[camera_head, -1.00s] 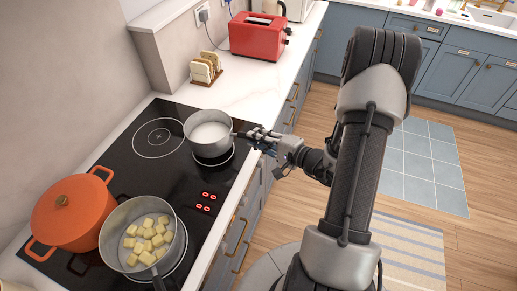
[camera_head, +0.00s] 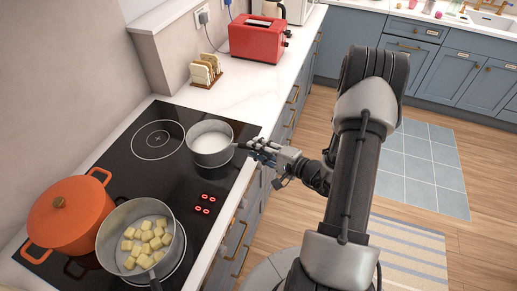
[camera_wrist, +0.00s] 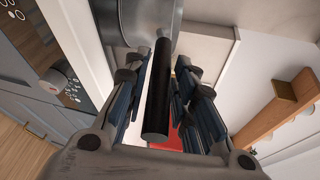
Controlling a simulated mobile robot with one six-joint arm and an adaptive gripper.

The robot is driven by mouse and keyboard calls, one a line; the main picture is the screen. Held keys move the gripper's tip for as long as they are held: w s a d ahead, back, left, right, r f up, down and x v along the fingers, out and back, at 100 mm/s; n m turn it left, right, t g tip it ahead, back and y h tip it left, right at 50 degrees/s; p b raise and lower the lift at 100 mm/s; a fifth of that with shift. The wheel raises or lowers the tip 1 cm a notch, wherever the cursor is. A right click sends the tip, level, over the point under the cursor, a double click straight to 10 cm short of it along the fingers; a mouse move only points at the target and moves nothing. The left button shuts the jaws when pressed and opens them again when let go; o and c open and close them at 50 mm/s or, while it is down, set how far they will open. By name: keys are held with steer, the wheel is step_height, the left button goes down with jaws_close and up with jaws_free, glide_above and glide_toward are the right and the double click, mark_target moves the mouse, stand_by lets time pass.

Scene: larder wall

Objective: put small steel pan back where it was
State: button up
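The small steel pan (camera_head: 211,146) has white contents and a dark handle pointing right. It is level over the back right cooking zone of the black hob (camera_head: 118,180), hiding that zone's ring. I cannot tell whether its base touches the glass. My gripper (camera_head: 250,148) is at the handle, right of the pan, past the hob's right edge. In the wrist view, the fingers (camera_wrist: 164,62) close on the handle from both sides, with the pan's steel side (camera_wrist: 140,18) at the top.
A larger pan (camera_head: 168,212) with pale yellow cubes stands front right on the hob. An orange lidded pot (camera_head: 65,225) stands left of it. The back left zone (camera_head: 158,140) is bare. A toast rack (camera_head: 206,72) and red toaster (camera_head: 257,38) stand behind on the counter.

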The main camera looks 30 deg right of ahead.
steer(key=shift+o, duration=1.2)
steer(key=shift+r, duration=0.1)
steer(key=shift+s+d+r, duration=0.1)
steer(key=shift+s, duration=0.1)
steer(key=p+v, duration=0.1)
steer(key=v, duration=1)
steer(key=shift+s, duration=0.3)
